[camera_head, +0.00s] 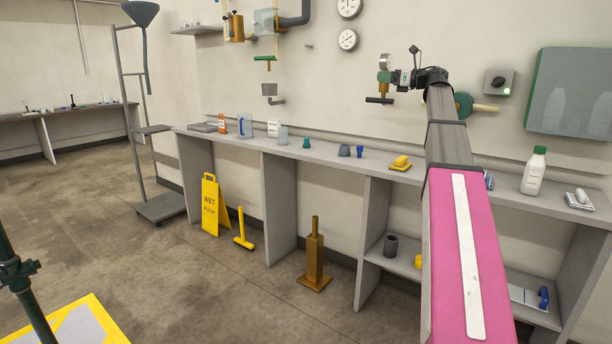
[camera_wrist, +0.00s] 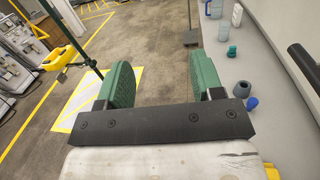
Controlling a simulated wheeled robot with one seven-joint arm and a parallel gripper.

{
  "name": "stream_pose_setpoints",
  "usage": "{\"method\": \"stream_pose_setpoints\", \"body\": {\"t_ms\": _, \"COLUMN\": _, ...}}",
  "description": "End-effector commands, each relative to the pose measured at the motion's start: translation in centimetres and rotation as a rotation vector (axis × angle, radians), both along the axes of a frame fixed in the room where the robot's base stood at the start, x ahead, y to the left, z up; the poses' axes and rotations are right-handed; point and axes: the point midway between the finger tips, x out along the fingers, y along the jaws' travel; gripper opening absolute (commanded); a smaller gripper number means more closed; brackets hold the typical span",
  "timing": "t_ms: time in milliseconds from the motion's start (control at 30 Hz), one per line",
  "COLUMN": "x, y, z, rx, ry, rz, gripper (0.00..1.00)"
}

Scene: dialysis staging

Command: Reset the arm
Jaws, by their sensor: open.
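My gripper (camera_wrist: 162,83) shows in the wrist view with its two green fingers wide apart and nothing between them. It is out over the room, with the grey shelf top (camera_wrist: 262,125) to its right and the floor beyond the fingers. In the head view my arm (camera_head: 460,230) stretches forward over the right part of the shelf unit, toward the wall.
The long shelf unit (camera_head: 330,158) carries several small items, including a white bottle with a green cap (camera_head: 534,171) right of my arm. A green-framed panel (camera_head: 570,92) hangs on the wall. A yellow wet-floor sign (camera_head: 210,205) and a brown post (camera_head: 315,255) stand on the floor. Open floor lies left.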

Motion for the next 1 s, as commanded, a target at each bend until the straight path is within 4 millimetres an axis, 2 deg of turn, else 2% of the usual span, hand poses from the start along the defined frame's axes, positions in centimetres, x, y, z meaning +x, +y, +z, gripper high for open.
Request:
{"method": "stream_pose_setpoints", "body": {"t_ms": 367, "x": 1.6, "y": 0.6, "z": -2.9, "rx": 0.246, "ry": 0.078, "rz": -0.109, "gripper": 0.61}}
{"method": "stream_pose_setpoints", "body": {"t_ms": 567, "x": 2.7, "y": 0.5, "z": -5.9, "rx": 0.473, "ry": 0.169, "rz": -0.207, "gripper": 0.61}}
{"method": "stream_pose_setpoints", "body": {"t_ms": 667, "x": 3.3, "y": 0.2, "z": -8.6, "rx": 0.642, "ry": 0.245, "rz": -0.279, "gripper": 0.61}}
{"method": "stream_pose_setpoints", "body": {"t_ms": 767, "x": 3.8, "y": -0.5, "z": -12.4, "rx": 0.857, "ry": 0.354, "rz": -0.371, "gripper": 0.61}}
{"method": "stream_pose_setpoints", "body": {"t_ms": 867, "x": 3.9, "y": -1.4, "z": -17.1, "rx": 1.076, "ry": 0.476, "rz": -0.470, "gripper": 0.61}}
{"method": "stream_pose_setpoints", "body": {"t_ms": 967, "x": 3.5, "y": -2.3, "z": -22.4, "rx": 1.292, "ry": 0.606, "rz": -0.578, "gripper": 0.61}}
{"method": "stream_pose_setpoints", "body": {"t_ms": 1000, "x": 3.2, "y": -2.5, "z": -24.7, "rx": 1.376, "ry": 0.660, "rz": -0.623, "gripper": 0.61}}
